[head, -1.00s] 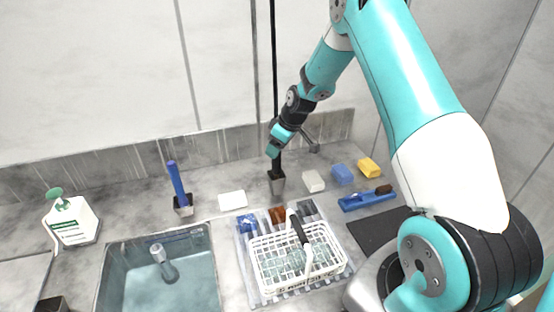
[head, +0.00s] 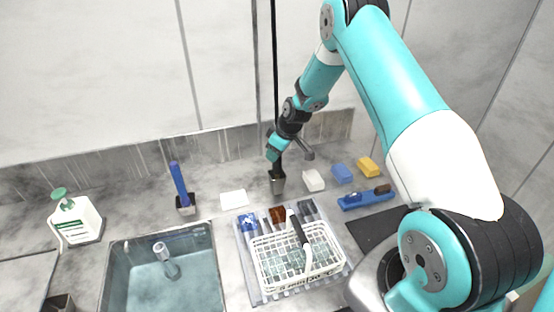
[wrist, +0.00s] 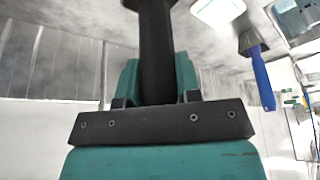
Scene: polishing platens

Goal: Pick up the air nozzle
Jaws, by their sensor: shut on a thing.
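The air nozzle (head: 278,172) is a dark upright handle standing in a small grey metal holder (head: 277,185) at the back of the counter. A thin black hose hangs along the wall above it. My gripper (head: 275,151) is at the upper part of the nozzle and shut on it. In the wrist view, the black nozzle shaft (wrist: 157,50) runs between the teal fingers of my gripper (wrist: 158,80). The nozzle's lower end is hidden in the holder.
A blue-handled tool (head: 178,180) stands in another holder to the left. A white dish rack (head: 300,262) with tools is in front, and a sink (head: 160,275) is at front left. White, blue and yellow blocks (head: 343,173) lie to the right.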

